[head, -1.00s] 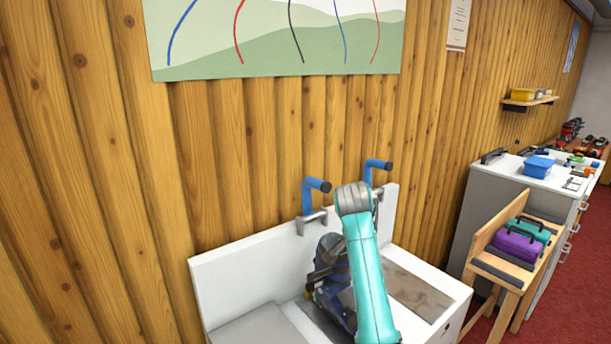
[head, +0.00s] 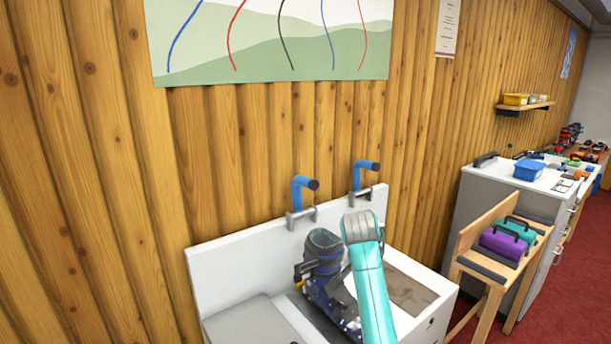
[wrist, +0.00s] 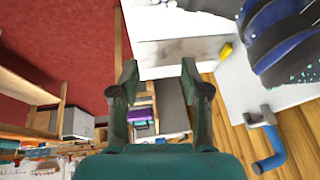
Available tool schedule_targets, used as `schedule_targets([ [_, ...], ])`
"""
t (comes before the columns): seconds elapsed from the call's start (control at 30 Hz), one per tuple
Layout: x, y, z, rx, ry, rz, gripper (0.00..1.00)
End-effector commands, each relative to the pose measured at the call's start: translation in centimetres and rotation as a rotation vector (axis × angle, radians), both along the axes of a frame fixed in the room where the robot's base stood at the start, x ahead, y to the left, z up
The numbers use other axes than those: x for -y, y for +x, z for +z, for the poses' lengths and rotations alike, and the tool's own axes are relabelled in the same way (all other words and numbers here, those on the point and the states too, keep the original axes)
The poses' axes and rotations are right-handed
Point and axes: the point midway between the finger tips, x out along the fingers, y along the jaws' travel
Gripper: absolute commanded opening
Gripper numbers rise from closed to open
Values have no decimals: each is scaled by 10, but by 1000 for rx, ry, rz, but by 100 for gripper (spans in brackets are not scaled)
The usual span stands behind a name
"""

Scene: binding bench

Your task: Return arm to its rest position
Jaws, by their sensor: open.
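My gripper (wrist: 160,78) shows in the wrist view with its two dark fingers spread apart and nothing between them. It is hidden in the head view, where only my teal arm shows, reaching over the white bench (head: 215,262). A dark blue and grey ski boot (head: 322,252) stands on the bench, just left of my arm, which covers part of it. The boot also shows at the upper right of the wrist view (wrist: 285,42), apart from my fingers.
Two blue-handled clamps (head: 303,190) (head: 360,175) sit on the bench's back panel by the wooden wall. To the right, a wooden stand (head: 487,270) holds purple and teal cases (head: 503,243). Behind it is a grey cabinet (head: 500,195) with a blue bin (head: 528,170). Red floor is clear at right.

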Motion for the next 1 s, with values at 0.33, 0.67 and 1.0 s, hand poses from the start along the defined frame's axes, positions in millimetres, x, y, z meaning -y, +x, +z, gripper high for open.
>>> schedule_targets([
  [0.33,6,-21,-78,42,-24,92,46],
  [0.67,13,-82,-192,133,-67,253,46],
  [1.0,18,-176,-275,238,-116,407,46],
])
